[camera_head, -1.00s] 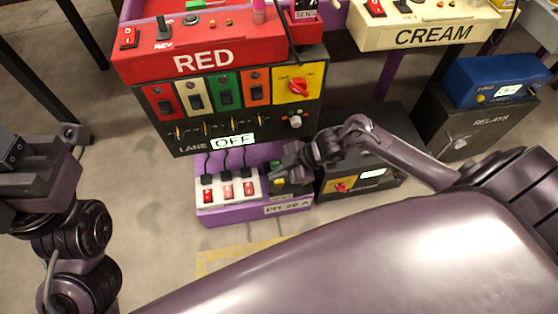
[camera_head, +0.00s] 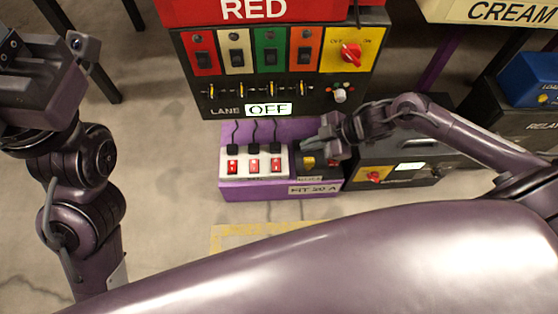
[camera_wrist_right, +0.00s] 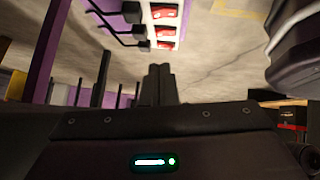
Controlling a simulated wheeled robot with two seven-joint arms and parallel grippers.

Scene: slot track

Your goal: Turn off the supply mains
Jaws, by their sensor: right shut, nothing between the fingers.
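A purple unit (camera_head: 235,192) labelled "PIT 20 A" sits low under the red station. On it is a white strip (camera_head: 253,163) with red rocker switches and black plugs, also at the top of the right wrist view (camera_wrist_right: 165,22). Beside the strip is a small dark box with a yellow part (camera_head: 309,162), partly hidden by my right gripper (camera_head: 316,148). That gripper is shut and empty; its fingers (camera_wrist_right: 160,82) show together in the wrist view. I cannot tell whether it touches the box. My left gripper (camera_head: 42,65) is at far left, away from everything.
The red station's panel (camera_head: 290,60) has coloured switches, a red knob (camera_head: 351,54) on yellow, and a display (camera_head: 268,109) reading "OFF". A black box (camera_head: 440,160) with a red knob (camera_head: 376,176) stands right of the purple unit. Floor is free at left.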

